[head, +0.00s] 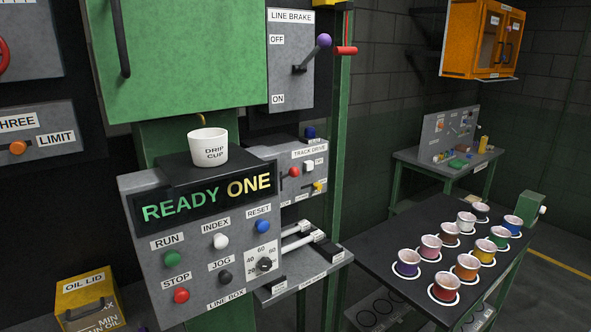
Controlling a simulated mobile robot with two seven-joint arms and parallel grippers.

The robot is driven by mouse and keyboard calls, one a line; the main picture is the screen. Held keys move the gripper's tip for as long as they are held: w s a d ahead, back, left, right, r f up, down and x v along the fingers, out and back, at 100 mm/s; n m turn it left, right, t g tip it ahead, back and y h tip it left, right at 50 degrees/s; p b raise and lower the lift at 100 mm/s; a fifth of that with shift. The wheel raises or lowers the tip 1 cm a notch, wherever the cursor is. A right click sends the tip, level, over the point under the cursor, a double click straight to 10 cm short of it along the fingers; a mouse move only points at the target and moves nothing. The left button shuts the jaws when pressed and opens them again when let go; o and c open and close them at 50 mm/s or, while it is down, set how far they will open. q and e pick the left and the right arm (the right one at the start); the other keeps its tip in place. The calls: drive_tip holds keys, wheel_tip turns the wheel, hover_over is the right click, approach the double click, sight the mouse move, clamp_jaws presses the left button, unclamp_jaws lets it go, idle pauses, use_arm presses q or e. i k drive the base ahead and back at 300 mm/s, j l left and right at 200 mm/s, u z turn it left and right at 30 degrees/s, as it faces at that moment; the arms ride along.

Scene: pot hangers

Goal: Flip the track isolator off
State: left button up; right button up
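The grey track drive panel (304,155) stands behind the line box, right of the drip cup. It has a red knob (294,171), a white button (308,166) and a yellow lever switch (318,187) at its lower right. Small labels beside these are too small to read, so I cannot tell for sure which one is the track isolator or how it is set. The line box partly covers the panel's left side. Neither of my grippers is in view.
The line box (183,240) stands in front, showing "READY ONE", with a white drip cup (208,147) on top. The line brake lever (311,54) is above. White rods (303,237) lie on a shelf below the panel. A dark table (385,249) holds several coloured pots.

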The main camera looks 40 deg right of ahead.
sight(294, 172)
drive_tip(key=k+l, duration=0.1)
drive_tip(key=l, duration=2.35)
drive_tip(key=k, duration=0.05)
